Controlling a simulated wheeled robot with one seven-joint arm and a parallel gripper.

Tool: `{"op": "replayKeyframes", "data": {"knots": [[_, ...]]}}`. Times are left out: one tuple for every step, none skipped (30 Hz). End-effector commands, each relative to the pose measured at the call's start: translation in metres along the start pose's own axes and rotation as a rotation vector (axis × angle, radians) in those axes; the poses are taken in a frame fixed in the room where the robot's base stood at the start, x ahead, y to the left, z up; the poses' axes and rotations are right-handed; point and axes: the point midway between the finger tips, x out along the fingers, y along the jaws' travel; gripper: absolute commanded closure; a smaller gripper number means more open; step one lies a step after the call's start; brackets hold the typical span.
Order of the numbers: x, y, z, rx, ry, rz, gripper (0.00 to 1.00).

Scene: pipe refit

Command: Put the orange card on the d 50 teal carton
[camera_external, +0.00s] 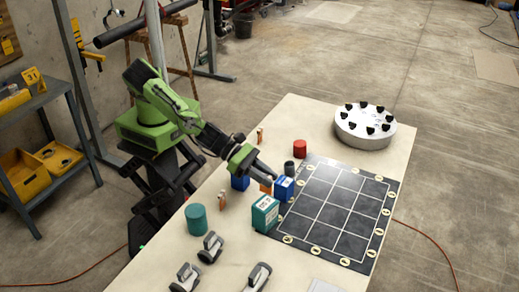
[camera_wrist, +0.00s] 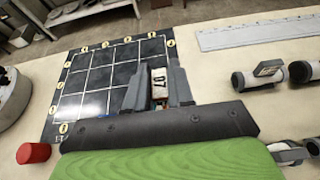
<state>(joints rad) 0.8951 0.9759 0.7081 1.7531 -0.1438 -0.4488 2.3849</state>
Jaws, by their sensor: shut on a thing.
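My gripper (camera_external: 268,174) reaches over the table, its fingers pointing down and right. In the wrist view my gripper (camera_wrist: 160,78) is shut on a small card whose pale face reads 07 (camera_wrist: 159,88). The orange card (camera_external: 266,187) shows just below the fingers in the external view, partly hidden by them and by a blue carton. The teal carton (camera_external: 265,214), with a white label that seems to read DN 50, stands at the mat's near-left edge, in front of my gripper. I cannot make it out in the wrist view.
Blue cartons (camera_external: 284,188) and (camera_external: 240,183) stand close on either side of my gripper. Other orange pieces (camera_external: 222,199), a teal cylinder (camera_external: 196,220), a dark cylinder (camera_external: 289,167) and a red cylinder (camera_external: 300,147) stand nearby. The gridded black mat (camera_external: 340,205) is mostly clear.

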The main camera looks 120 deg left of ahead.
Motion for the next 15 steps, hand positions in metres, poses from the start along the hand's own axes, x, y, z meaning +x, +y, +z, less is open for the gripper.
{"op": "replayKeyframes", "data": {"knots": [[0.003,0.000,-0.006,0.000,0.000,0.001,1.00],[0.004,0.001,-0.010,0.000,0.000,0.002,1.00],[0.006,0.001,-0.015,0.001,0.000,0.002,1.00],[0.008,0.001,-0.020,0.001,0.001,0.002,1.00],[0.011,0.000,-0.025,0.000,0.001,0.001,1.00],[0.014,0.001,-0.033,0.002,0.002,0.002,1.00],[0.016,0.001,-0.037,0.001,0.001,0.003,1.00],[0.017,0.001,-0.040,0.000,0.000,0.003,1.00],[0.018,0.001,-0.041,-0.001,-0.002,0.002,1.00],[0.017,0.001,-0.040,-0.002,-0.002,0.002,1.00],[0.017,0.001,-0.040,-0.002,-0.002,0.002,1.00],[0.017,0.001,-0.039,-0.002,-0.002,0.002,1.00],[0.017,0.001,-0.039,-0.002,-0.002,0.002,1.00],[0.017,0.001,-0.039,-0.002,-0.002,0.002,1.00],[0.017,0.001,-0.040,-0.002,-0.001,0.002,1.00]]}}
